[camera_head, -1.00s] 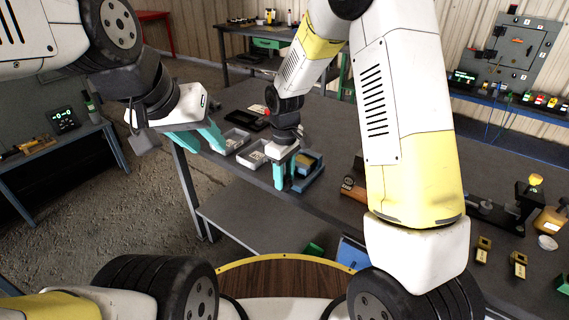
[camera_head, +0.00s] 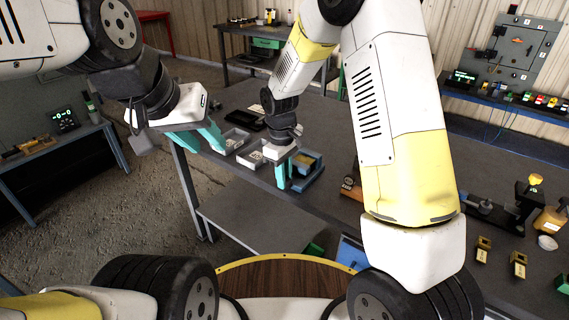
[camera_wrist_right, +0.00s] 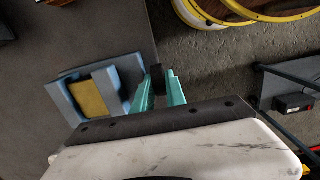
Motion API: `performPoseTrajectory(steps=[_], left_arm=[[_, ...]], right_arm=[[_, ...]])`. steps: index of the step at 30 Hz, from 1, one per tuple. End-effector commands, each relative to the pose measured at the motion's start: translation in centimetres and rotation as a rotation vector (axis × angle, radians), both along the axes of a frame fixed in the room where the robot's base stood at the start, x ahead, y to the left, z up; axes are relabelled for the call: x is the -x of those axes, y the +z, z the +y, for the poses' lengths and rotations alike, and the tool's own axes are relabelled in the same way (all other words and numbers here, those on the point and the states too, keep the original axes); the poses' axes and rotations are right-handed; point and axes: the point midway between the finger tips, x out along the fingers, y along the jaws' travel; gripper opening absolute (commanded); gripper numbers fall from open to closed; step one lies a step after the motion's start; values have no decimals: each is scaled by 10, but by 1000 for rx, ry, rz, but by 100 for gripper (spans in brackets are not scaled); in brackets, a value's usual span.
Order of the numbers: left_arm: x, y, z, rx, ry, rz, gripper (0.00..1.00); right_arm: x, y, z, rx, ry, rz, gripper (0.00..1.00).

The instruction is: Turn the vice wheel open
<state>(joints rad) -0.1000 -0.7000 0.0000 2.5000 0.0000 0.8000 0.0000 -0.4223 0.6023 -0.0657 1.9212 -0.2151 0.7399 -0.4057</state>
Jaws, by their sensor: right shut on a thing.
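A blue-grey vice (camera_head: 314,174) stands at the table's front edge with a yellow block (camera_wrist_right: 89,98) between its jaws in the right wrist view. My right gripper (camera_head: 284,177) is beside the vice, pointing down. In the right wrist view its teal fingers (camera_wrist_right: 160,92) are closed on a small dark part (camera_wrist_right: 158,74) next to the vice, which looks like the vice wheel. Most of that part is hidden by the fingers. My left gripper (camera_head: 200,138) is off to the left, its fingers apart and empty.
Grey trays (camera_head: 236,139) sit left of the vice on the dark table (camera_head: 330,130). An orange-brown block (camera_head: 350,187) stands to its right. Small yellow-topped parts (camera_head: 518,262) and a black fixture (camera_head: 527,198) are further right. Floor lies beyond the table edge.

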Motion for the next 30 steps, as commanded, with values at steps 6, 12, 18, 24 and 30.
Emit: performPoseTrajectory(steps=[6,12,18,24,30], left_arm=[[0,0,0,0,0,0,36],[0,0,0,0,0,0,36],[0,0,0,0,0,0,36],[0,0,0,0,0,0,36],[0,0,0,0,0,0,36]], right_arm=[[-3,-1,4,113,4,80,0],[-5,-2,6,237,2,170,0],[-6,-3,8,343,2,247,0],[-7,-3,9,414,0,298,0],[-7,-3,9,446,-1,323,0]])
